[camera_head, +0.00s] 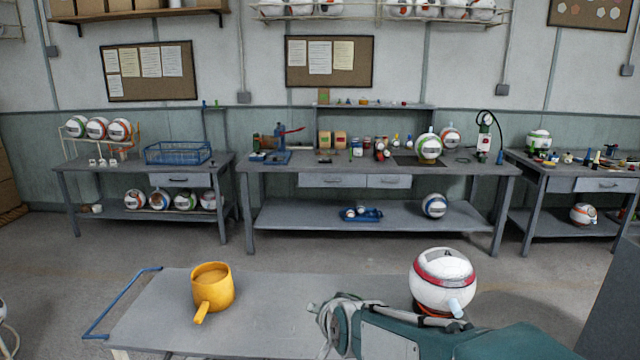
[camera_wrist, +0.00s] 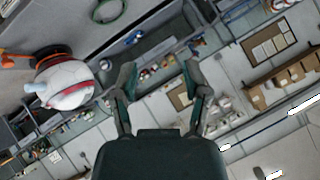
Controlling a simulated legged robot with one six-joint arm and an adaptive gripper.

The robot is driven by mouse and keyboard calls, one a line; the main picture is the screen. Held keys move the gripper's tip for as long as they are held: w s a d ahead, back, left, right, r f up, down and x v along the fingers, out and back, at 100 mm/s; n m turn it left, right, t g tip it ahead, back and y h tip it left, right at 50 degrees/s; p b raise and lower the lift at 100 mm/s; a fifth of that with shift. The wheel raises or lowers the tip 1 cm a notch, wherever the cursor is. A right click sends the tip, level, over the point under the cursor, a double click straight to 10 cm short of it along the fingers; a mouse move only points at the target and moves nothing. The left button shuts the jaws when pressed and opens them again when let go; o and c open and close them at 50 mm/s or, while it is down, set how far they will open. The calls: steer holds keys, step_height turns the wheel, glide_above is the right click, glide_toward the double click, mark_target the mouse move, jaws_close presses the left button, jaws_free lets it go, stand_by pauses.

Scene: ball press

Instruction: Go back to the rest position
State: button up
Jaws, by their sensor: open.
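In the wrist view my gripper (camera_wrist: 160,74) is open, with two dark fingers spread apart and nothing between them. In the head view my teal arm lies low across the bottom right, in front of the near table (camera_head: 150,320); its fingers are hard to make out there. A white ball with a red band (camera_head: 443,285) and a pale blue nozzle stands at the right of this table. In the wrist view the ball (camera_wrist: 68,88) is left of my fingers, apart from them, beside a dark and orange part.
A yellow mug-like pot (camera_head: 212,287) stands on the near table, its handle toward me. A blue rail (camera_head: 120,305) edges the table's left side. Behind a clear floor strip are workbenches (camera_head: 380,182) with balls, a blue basket (camera_head: 178,152) and small parts.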

steer(key=s+d+n+g+h, duration=0.1)
steer(key=s+d, duration=0.3)
steer(key=s, duration=0.4)
steer(key=s+d+r+n+g+h, duration=0.1)
steer(key=s+d+g, duration=0.1)
steer(key=s+d, duration=0.3)
steer(key=s+d+r+n+g+h, duration=0.1)
steer(key=s+d, duration=0.4)
steer(key=s, duration=0.6)
steer(key=shift+s+d+n+g, duration=0.25)
steer(key=shift+n+g, duration=0.05)
steer(key=shift+n, duration=0.2)
